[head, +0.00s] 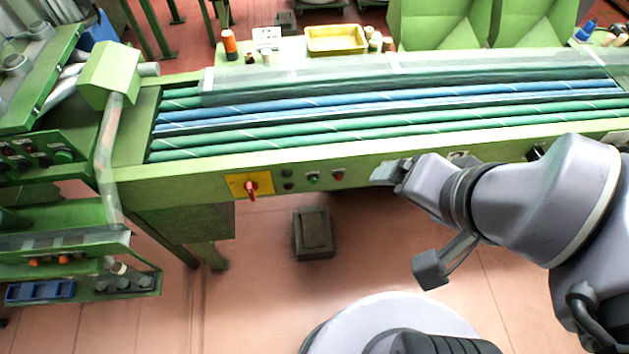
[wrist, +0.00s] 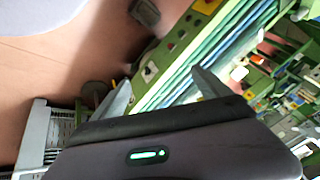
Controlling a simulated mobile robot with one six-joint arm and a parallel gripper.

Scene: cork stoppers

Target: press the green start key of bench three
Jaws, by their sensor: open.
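A green bench (head: 180,185) with long green and blue rollers runs across the head view. Its front rail carries a small green key (head: 313,178) between a dark key (head: 288,186) and a red key (head: 338,175). My gripper (head: 384,174) is open and empty at the front rail, to the right of these keys. The head view does not show clearly whether it touches the rail. In the wrist view my two fingers (wrist: 160,80) stand apart, with the bench rail (wrist: 148,97) beyond them.
A yellow plate with a red rotary switch (head: 251,188) sits left of the keys. A dark box-shaped pedal (head: 313,233) lies on the floor below. Another green machine (head: 35,150) with its own keys stands at the left. A yellow tray (head: 336,39) is behind the rollers.

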